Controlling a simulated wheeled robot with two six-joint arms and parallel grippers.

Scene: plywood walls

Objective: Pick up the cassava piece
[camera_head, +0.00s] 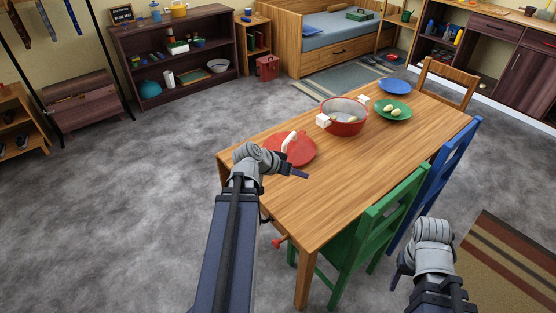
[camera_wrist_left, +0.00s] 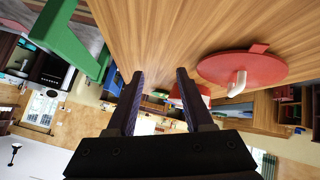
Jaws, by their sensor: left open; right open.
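Pale, rounded pieces, which look like the cassava (camera_head: 388,108), lie on a green plate (camera_head: 401,115) at the far right part of the wooden table. A red pot (camera_head: 345,128) with pale handles stands left of that plate; its contents are hard to make out. My left gripper (camera_head: 301,174) is above the table's near left part, beside the red lid, well short of the plate. Its two fingers stand apart and empty in the left wrist view (camera_wrist_left: 161,78). My right gripper (camera_head: 398,278) is low at the right, off the table beside the chairs, open, with its fingers partly hidden.
A red lid (camera_head: 290,149) with a pale handle lies on the table (camera_head: 325,190); it also shows in the left wrist view (camera_wrist_left: 243,70). A blue plate (camera_head: 395,86) is at the back. Green (camera_head: 385,215) and blue (camera_head: 440,180) chairs line the right side.

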